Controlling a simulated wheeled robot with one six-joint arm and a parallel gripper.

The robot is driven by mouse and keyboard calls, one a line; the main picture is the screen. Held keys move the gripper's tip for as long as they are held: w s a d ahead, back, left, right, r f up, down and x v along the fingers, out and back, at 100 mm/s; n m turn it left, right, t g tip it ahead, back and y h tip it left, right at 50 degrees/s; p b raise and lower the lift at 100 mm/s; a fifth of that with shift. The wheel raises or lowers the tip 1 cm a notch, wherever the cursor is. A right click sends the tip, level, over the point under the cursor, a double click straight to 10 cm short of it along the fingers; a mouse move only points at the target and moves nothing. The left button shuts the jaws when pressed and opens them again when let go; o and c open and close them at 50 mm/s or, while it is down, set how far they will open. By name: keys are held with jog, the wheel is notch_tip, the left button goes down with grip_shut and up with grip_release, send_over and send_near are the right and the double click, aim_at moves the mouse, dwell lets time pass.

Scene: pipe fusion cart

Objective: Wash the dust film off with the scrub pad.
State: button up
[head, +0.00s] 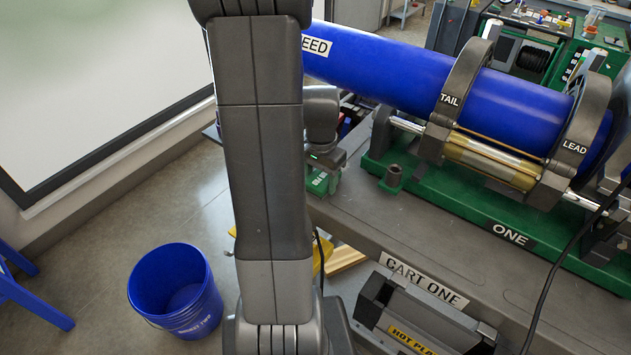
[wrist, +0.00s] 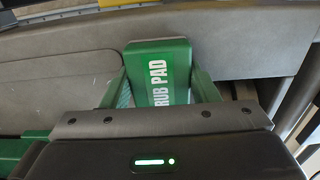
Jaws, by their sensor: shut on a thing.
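I cannot make out a dust film on any surface.
The grey cart top (head: 400,225) carries the green machine base (head: 470,215). A hot plate box (head: 420,320) is at the cart's front. A blue bucket (head: 175,290) stands on the floor at left, with open floor around it. A black cable hangs at right.

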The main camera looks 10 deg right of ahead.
aim_at(351, 156)
jog(key=shift+w+d+r+p, duration=0.1)
jog(key=shift+w+d+p, duration=0.3)
jog(key=shift+w+d, duration=2.25)
jog(key=shift+d, duration=0.3)
jog(key=shift+w+d+p, duration=0.65)
jog(key=shift+w+d, duration=0.6)
jog(key=shift+d, duration=0.2)
jog(key=shift+w+d+f, duration=0.2)
jog(key=shift+w+d, duration=0.75)
jog(key=shift+d, duration=0.1)
jog(key=shift+r+p, duration=2.25)
jog(key=shift+r, duration=0.8)
